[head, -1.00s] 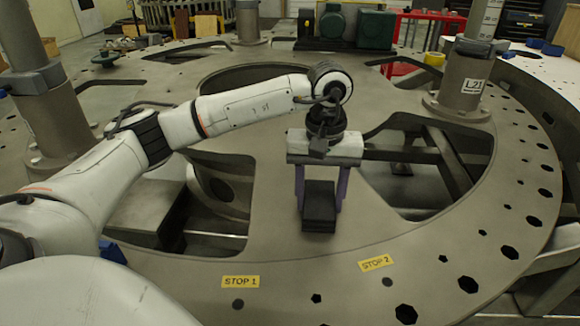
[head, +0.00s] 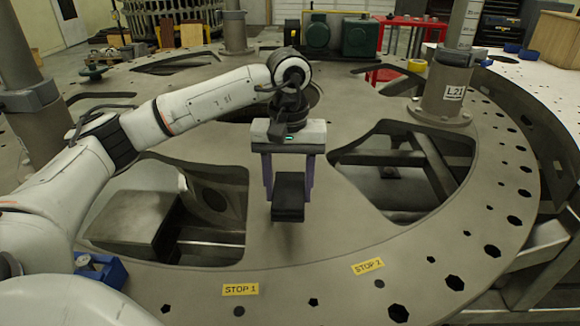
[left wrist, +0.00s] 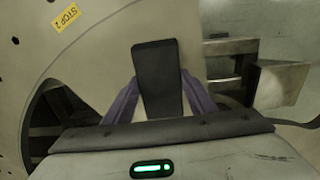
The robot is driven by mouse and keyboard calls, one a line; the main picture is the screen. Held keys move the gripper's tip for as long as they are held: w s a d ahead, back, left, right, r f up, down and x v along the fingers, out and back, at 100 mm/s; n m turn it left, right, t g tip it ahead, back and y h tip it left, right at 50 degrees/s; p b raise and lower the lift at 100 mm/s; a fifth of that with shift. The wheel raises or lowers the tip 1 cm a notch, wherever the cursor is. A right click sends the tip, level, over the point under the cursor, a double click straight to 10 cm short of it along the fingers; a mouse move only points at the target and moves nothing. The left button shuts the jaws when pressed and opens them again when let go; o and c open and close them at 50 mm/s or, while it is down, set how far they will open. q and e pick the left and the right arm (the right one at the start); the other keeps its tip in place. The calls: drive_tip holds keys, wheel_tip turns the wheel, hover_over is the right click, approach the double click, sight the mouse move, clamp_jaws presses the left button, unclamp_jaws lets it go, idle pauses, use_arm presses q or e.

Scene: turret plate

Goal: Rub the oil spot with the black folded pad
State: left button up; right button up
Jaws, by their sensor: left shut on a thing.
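The black folded pad (head: 288,198) is between the purple fingers of my left gripper (head: 288,183), which is shut on it. The pad hangs below the gripper over the grey plate (head: 330,235), between the two large cut-outs. A faint shadow lies beneath it; I cannot tell if it touches the plate. In the left wrist view the pad (left wrist: 158,75) stands up between the two fingers (left wrist: 158,92). I cannot make out the oil spot in either view. My right gripper is not in view.
Yellow labels STOP 1 (head: 240,289) and STOP 2 (head: 367,266) lie at the plate's near edge. A post marked L21 (head: 447,95) stands at the right. A blue block (head: 105,270) is at the lower left. The plate's near middle is clear.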

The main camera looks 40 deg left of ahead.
use_arm(q)
drive_tip(key=shift+r+p, duration=1)
drive_tip(key=shift+r, duration=0.75)
drive_tip(key=shift+f, duration=0.1)
